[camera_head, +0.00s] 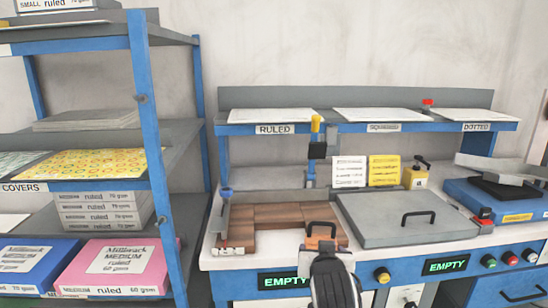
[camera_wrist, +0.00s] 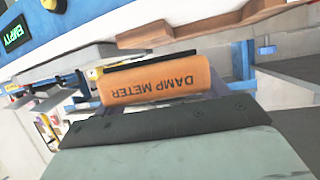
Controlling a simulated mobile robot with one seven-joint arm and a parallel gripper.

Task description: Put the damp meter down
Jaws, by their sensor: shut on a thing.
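The damp meter (camera_wrist: 155,85) is an orange block with its name in dark letters, upside down in the wrist view. My gripper (camera_head: 321,230) is shut on it. I cannot tell whether the meter touches anything below.
A blue shelf rack (camera_head: 150,120) with paper packs stands at left.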

